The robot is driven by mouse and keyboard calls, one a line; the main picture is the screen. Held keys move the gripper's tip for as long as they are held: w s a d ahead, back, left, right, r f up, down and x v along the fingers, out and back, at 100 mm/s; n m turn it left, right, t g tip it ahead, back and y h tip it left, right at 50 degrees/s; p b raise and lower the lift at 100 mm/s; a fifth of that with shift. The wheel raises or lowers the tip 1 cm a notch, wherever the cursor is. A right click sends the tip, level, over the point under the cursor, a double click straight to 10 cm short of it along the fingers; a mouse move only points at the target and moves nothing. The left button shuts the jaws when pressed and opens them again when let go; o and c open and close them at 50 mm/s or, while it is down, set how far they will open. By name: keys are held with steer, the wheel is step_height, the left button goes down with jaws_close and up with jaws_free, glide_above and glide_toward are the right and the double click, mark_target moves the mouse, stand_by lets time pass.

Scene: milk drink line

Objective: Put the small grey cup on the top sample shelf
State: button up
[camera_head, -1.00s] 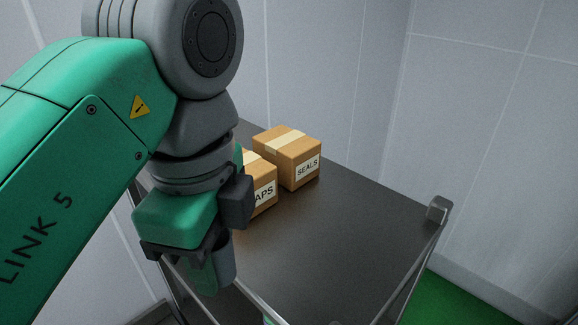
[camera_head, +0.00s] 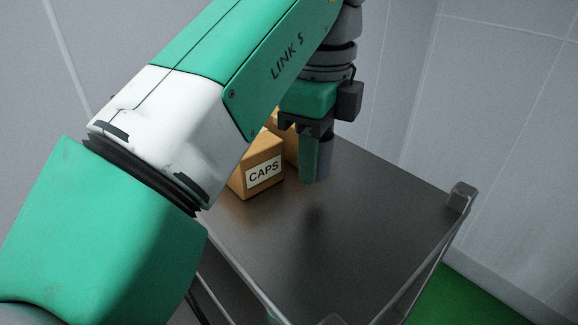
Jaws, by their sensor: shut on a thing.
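My gripper (camera_head: 316,172) points down over the dark top shelf (camera_head: 365,235), to the right of the boxes. It is shut on the small grey cup (camera_head: 325,158), which shows as a grey shape beside the green finger. The finger and the gripper body hide part of the cup. A soft shadow lies on the shelf below and in front of the cup, and the cup appears to be above the surface.
A cardboard box marked CAPS (camera_head: 257,170) stands on the shelf left of my gripper. A second box (camera_head: 286,135) behind it is mostly hidden by my arm. A grey corner post (camera_head: 461,197) rises at the right. The shelf's middle and front are clear.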

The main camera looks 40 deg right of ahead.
steer(key=shift+w+d, duration=0.1)
steer(key=shift+d, duration=0.15)
step_height(320, 180, down, 4)
steer(key=b, duration=0.6)
steer(key=shift+d+b, duration=0.1)
steer(key=shift+b, duration=0.2)
steer(key=shift+r+p, duration=0.25)
steer(key=shift+p, duration=0.05)
steer(key=shift+f, duration=0.1)
steer(key=shift+f, duration=0.1)
steer(key=o, duration=1)
steer(key=shift+c, duration=0.2)
